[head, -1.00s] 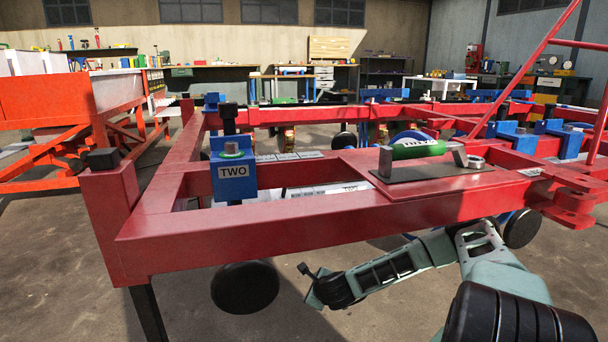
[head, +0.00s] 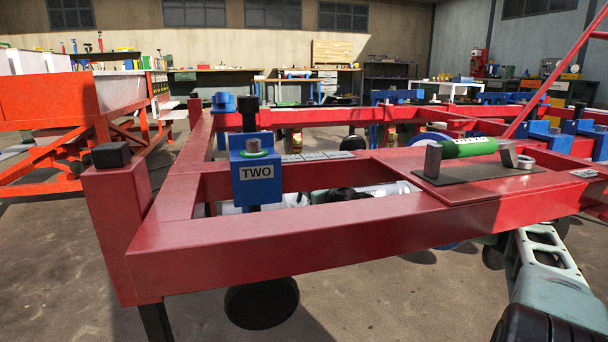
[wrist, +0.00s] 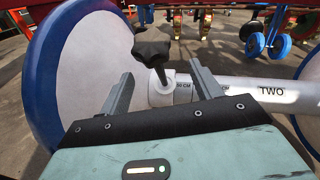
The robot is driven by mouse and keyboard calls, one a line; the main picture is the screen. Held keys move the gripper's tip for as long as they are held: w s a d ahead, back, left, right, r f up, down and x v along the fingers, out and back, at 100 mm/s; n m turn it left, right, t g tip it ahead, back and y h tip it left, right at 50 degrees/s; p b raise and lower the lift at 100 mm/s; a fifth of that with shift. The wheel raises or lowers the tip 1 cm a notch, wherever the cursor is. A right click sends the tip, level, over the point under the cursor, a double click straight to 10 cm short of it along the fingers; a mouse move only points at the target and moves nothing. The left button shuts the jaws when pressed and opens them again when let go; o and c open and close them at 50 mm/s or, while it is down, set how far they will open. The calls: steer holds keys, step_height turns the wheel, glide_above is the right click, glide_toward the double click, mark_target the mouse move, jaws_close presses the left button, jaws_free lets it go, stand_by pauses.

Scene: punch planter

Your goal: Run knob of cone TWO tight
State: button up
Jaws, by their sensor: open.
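In the wrist view the knob (wrist: 153,45) is black and lobed, on a thin metal stem that leans up from a white collar (wrist: 165,88). The collar is on a white tube (wrist: 270,93) marked TWO, with a "50 CM" mark beside the collar. My gripper (wrist: 160,84) is open; its fingers lie either side of the stem and collar, and the knob rises beyond them. It grips nothing. In the head view the tube (head: 392,188) shows through the red frame's opening, and my gripper end is partly hidden behind the front beam.
A blue block (head: 257,172) labelled TWO sits on the red frame (head: 300,240). A green cylinder (head: 468,147) lies in a holder on the frame's plate. A large blue-rimmed white disc (wrist: 85,70) stands close on the left in the wrist view.

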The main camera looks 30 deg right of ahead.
steer(key=shift+t, duration=0.4)
steer(key=w+b, duration=0.1)
steer(key=w, duration=0.1)
steer(key=w+r+b, duration=0.1)
steer(key=w+b, duration=0.2)
steer(key=w, duration=0.1)
steer(key=shift+w+a+r, duration=0.1)
steer(key=shift+w+r, duration=0.1)
steer(key=shift+r, duration=0.2)
steer(key=shift+w+r+b, duration=0.15)
steer(key=shift+w+b, duration=0.15)
steer(key=shift+w, duration=0.15)
steer(key=c, duration=1)
